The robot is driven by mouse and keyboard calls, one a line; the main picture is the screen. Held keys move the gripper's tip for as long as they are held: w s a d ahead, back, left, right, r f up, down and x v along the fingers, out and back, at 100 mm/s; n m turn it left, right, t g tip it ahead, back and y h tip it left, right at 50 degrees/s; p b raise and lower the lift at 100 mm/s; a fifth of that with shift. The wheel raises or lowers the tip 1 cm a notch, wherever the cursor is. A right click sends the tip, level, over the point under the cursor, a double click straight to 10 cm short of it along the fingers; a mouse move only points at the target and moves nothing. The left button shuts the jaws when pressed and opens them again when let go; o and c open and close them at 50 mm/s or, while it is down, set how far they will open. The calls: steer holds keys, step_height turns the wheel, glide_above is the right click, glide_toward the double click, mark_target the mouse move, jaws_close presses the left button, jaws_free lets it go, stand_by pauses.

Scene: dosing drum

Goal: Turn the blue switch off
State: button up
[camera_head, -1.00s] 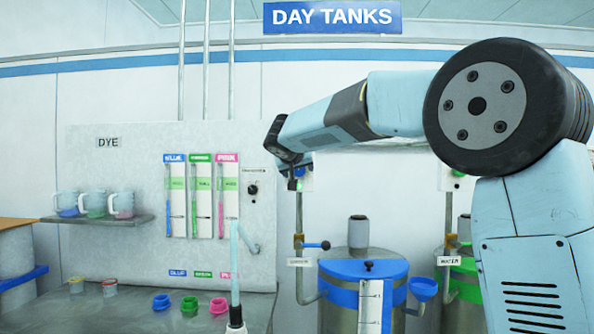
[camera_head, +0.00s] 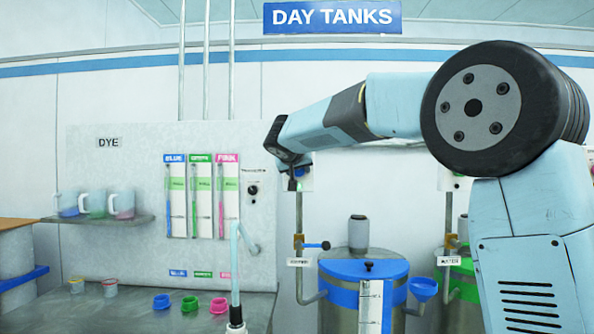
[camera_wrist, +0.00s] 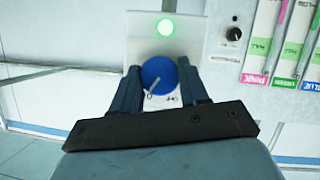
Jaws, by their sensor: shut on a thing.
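The blue switch (camera_wrist: 159,74) is a round knob on a white panel (camera_wrist: 143,32) in the wrist view. A pale pointer bar on it slants toward the lower left, near a small mark. A green lamp (camera_wrist: 165,27) on the panel is lit above the knob. My gripper (camera_wrist: 160,78) has one finger on each side of the knob and is shut on it. In the head view, my gripper (camera_head: 292,172) is at the panel (camera_head: 305,180) above the blue-lidded tank, and the knob is hidden behind it.
The blue-lidded tank (camera_head: 338,270) stands below, with a valve handle (camera_head: 318,246) beside its pipe. A dye board with gauges (camera_head: 201,197) and a black dial (camera_wrist: 234,34) is nearby. Jugs (camera_head: 94,204) stand on a shelf at left.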

steer(key=shift+a, duration=0.1)
steer(key=n+h, duration=0.1)
steer(key=n, duration=0.2)
steer(key=n+t+h, duration=0.1)
steer(key=n+h, duration=0.1)
steer(key=n, duration=0.1)
steer(key=n+t+h, duration=0.1)
steer(key=n, duration=0.1)
steer(key=shift+a+f+n+h, duration=0.2)
steer(key=shift+f+n+h, duration=0.15)
steer(key=shift+n+h, duration=0.05)
stand_by(0.4)
stand_by(0.5)
steer(key=o, duration=0.8)
steer(key=shift+o, duration=1.4)
steer(key=shift+s+r, duration=0.1)
steer(key=v, duration=1.3)
steer(key=shift+s+a, duration=0.2)
steer(key=shift+s, duration=0.05)
